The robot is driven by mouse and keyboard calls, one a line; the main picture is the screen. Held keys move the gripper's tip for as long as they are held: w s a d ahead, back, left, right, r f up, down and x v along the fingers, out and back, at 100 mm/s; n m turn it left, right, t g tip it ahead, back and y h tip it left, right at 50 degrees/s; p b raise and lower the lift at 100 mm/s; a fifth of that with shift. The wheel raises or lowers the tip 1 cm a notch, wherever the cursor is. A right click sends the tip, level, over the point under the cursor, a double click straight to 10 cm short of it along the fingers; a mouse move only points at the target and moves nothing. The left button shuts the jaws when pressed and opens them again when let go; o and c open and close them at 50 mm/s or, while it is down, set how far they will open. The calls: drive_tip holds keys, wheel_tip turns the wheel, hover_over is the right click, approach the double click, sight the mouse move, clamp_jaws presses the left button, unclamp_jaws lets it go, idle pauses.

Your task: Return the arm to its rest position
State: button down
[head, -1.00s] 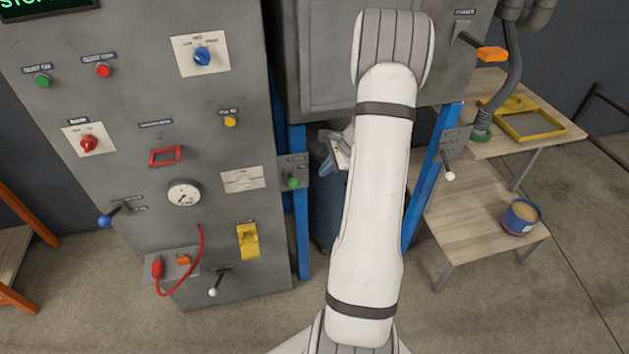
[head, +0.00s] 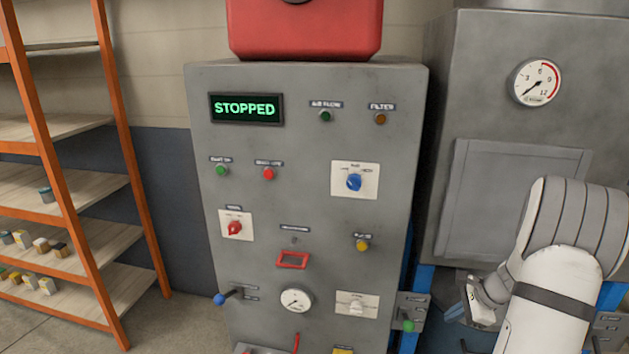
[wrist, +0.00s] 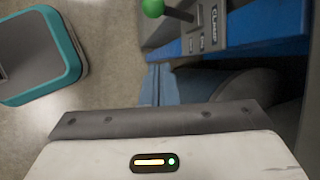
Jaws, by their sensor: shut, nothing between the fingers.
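My arm shows at the lower right of the head view, its white links bent in front of the grey machine housing. My gripper (head: 468,311) is at the lower left of the arm, low beside the control cabinet's right edge. Its fingers look small and partly hidden there; it is shut with nothing held.
The grey control cabinet (head: 315,190) reads STOPPED. A green-knobbed lever (head: 408,325) is close to my gripper; its green knob also shows in the wrist view (wrist: 153,8). The housing (head: 480,130) carries a gauge. Orange-framed shelves (head: 75,205) stand left.

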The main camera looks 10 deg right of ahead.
drive_tip(key=s+a+r+n+g, duration=0.1)
drive_tip(key=a+r+n, duration=0.4)
drive_tip(key=a+r, duration=0.4)
drive_tip(key=s+a+r+n+h, duration=0.2)
drive_tip(key=s+a+r+n, duration=0.2)
drive_tip(key=s+a+n, duration=0.3)
drive_tip(key=s+a+r+n+h, duration=0.2)
drive_tip(key=s+a+r+n, duration=0.2)
drive_tip(key=s+a+n, duration=0.4)
drive_tip(key=s+a, duration=0.3)
drive_tip(key=s, duration=0.1)
drive_tip(key=shift+r+n, duration=0.3)
